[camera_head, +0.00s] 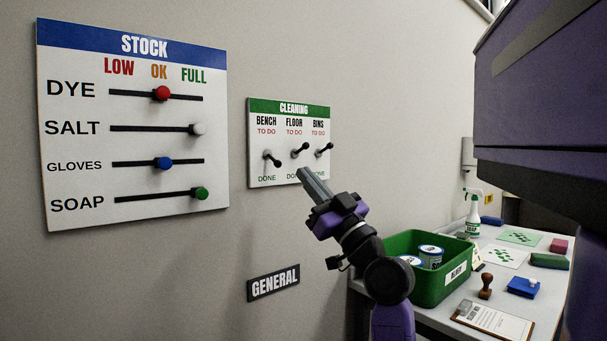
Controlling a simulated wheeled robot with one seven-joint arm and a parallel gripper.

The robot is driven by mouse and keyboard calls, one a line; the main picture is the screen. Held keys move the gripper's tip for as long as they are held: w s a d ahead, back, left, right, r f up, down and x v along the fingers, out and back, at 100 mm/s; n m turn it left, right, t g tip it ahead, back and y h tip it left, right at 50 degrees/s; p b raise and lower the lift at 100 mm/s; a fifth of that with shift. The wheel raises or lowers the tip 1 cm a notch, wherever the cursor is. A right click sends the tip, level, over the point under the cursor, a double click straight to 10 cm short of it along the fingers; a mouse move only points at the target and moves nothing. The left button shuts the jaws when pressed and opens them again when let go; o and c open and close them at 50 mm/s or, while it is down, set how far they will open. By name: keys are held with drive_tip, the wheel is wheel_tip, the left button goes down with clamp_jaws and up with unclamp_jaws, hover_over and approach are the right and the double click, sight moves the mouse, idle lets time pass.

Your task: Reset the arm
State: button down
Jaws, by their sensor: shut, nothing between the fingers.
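My gripper (305,174) is raised in front of the wall, its fingers shut and empty. The fingertips point up and left and overlap the lower edge of the cleaning board (255,150) in the picture. I cannot tell whether they touch it. My arm is purple and black and rises from the bottom of the view. The cleaning board has three levers: the bench lever (272,159) slants down to the right, and the floor lever (300,151) and bins lever (324,149) slant up to the right. The gripper partly hides the word under the floor lever.
The stock board (135,187) hangs at left with sliders. A general sign (273,283) is on the wall below. At right, a bench (490,312) bears a green bin (447,287) with cans, a spray bottle (473,218), a stamp (486,287) and a clipboard (494,322).

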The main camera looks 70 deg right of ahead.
idle(0.6)
drive_tip(key=a+f+m+g+h, duration=0.1)
drive_tip(key=a+f+m, duration=0.1)
drive_tip(key=a+f, duration=0.45)
drive_tip(key=a+f+m+g+h, duration=0.1)
drive_tip(key=a+f+m+g, duration=0.15)
drive_tip(key=f, duration=0.75)
drive_tip(key=a+f+m+g+h, duration=0.1)
drive_tip(key=a+f+m, duration=0.1)
drive_tip(key=a+f, duration=0.45)
drive_tip(key=s+a+f+n+y, duration=0.25)
drive_tip(key=a+f+y, duration=0.25)
drive_tip(key=a+f, duration=0.55)
drive_tip(key=s+a+f+n+g+y, duration=0.3)
drive_tip(key=s+a+f+n+y, duration=0.5)
drive_tip(key=s+a+f, duration=0.55)
wheel_tip(320, 180, up, 18)
drive_tip(key=a+y+p, duration=0.2)
drive_tip(key=a+p, duration=0.1)
drive_tip(key=p, duration=1.3)
drive_tip(key=shift+s+f+m, duration=0.2)
drive_tip(key=shift+s+m, duration=0.1)
drive_tip(key=shift+s, duration=0.15)
